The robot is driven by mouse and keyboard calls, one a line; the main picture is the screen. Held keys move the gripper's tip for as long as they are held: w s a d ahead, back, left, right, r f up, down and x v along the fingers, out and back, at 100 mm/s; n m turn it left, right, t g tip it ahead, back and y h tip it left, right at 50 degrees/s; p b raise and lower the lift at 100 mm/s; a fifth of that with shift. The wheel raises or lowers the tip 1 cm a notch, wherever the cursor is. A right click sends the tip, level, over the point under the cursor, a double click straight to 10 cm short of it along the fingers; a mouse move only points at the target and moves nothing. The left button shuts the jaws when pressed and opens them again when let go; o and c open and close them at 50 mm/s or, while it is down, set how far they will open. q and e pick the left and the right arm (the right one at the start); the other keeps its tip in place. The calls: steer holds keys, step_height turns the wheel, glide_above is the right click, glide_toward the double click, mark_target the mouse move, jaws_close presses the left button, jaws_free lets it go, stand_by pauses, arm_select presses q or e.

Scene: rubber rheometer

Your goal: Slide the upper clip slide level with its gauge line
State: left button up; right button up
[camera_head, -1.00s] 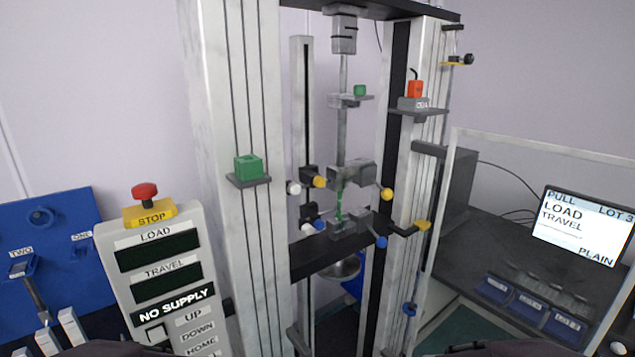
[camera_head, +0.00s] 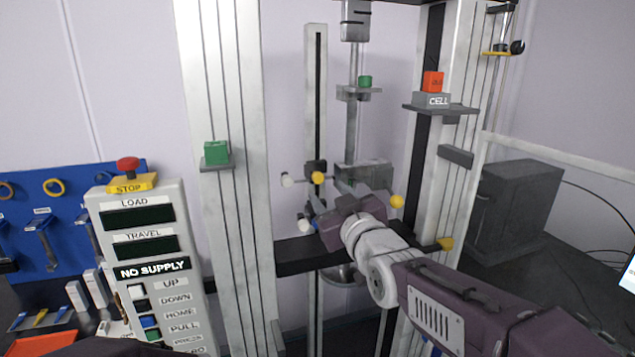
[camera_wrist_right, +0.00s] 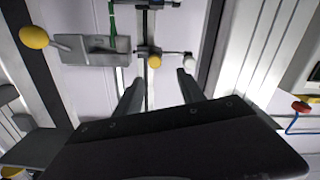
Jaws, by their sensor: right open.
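The upper clip slide (camera_head: 316,170) is a small black block on a slotted upright rail (camera_head: 315,100), with a yellow knob and a white knob. In the right wrist view, which is upside down, the upper clip slide (camera_wrist_right: 148,50) lies just beyond my fingertips. The lower clip slide (camera_wrist_right: 152,5) is at that view's top edge; my gripper partly hides it in the head view. My right gripper (camera_head: 335,203) is in front of the rail, below the upper clip slide. Its fingers (camera_wrist_right: 158,88) are apart and empty. I cannot make out the gauge line. My left gripper is not in view.
The upper grip (camera_wrist_right: 95,50) with its yellow-ended handle (camera_wrist_right: 33,37) is beside the slide. The frame's thick columns (camera_head: 222,120) stand either side. A control panel (camera_head: 150,260) with a red stop button is at left. A dark crossbeam (camera_head: 300,252) runs below.

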mark_target(319, 178)
steer(key=w+p, duration=0.1)
steer(key=w, duration=0.2)
steer(key=w+p, duration=0.2)
steer(key=w, duration=0.1)
steer(key=shift+w+a+r, duration=0.1)
steer(key=shift+w+a, duration=0.1)
steer(key=shift+w, duration=0.05)
steer(key=shift+w+a+p, duration=0.55)
steer(key=shift+w+a, duration=0.05)
steer(key=shift+w, duration=0.3)
steer(key=shift+w+a, duration=0.15)
steer(key=shift+a, duration=0.05)
steer(key=shift+d, duration=0.25)
steer(key=c, duration=0.3)
jaws_close()
